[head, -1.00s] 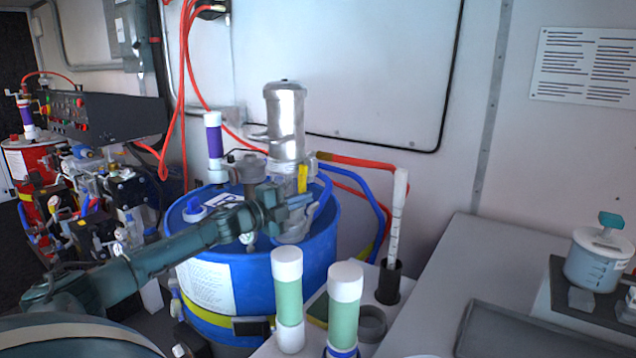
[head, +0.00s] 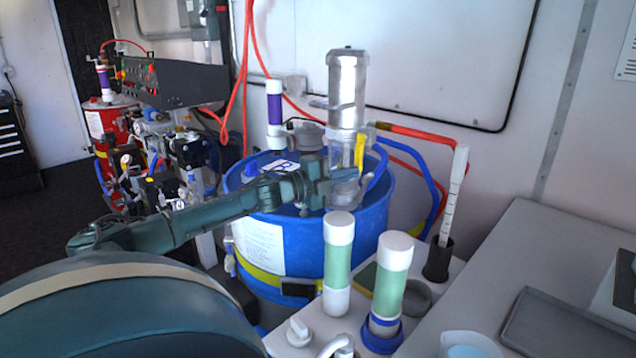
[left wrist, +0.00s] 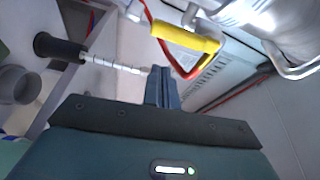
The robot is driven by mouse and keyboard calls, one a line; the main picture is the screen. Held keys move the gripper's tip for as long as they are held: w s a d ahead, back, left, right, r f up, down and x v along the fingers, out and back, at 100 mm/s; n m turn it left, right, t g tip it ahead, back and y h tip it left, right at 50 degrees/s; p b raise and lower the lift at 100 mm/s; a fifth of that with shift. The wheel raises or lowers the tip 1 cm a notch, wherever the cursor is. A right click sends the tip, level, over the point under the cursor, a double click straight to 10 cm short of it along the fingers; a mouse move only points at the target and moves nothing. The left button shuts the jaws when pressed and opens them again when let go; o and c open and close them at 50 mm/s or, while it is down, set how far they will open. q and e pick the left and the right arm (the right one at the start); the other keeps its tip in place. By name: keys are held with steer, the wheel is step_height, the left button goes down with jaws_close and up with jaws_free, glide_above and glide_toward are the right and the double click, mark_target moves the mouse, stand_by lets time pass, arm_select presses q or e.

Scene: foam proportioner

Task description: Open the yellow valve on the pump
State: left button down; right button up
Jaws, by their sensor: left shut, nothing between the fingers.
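The pump (head: 347,90) is a silver metal cylinder standing on top of a blue drum (head: 305,262). Its yellow valve handle (head: 360,150) stands upright on the pump's lower right side. In the left wrist view the yellow handle (left wrist: 185,37) lies across the top, just beyond my fingertips. My left gripper (head: 343,174) is shut and empty, just below the yellow handle and in front of the pump's base. In the left wrist view the left gripper's fingers (left wrist: 161,72) are together, with a small apparent gap to the handle. My right gripper is not in view.
Two green tubes with white caps (head: 338,262) (head: 391,280) stand in front of the drum. A white marked tube (head: 452,195) stands in a black holder to the right. Red hose (head: 405,132) and blue hose (head: 425,175) run beside the pump. A grey counter (head: 560,250) fills the right.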

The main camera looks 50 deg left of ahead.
arm_select(q)
steer(key=p+v, duration=0.2)
steer(key=v, duration=0.5)
steer(key=shift+s, duration=0.25)
steer(key=shift+a+r, duration=0.1)
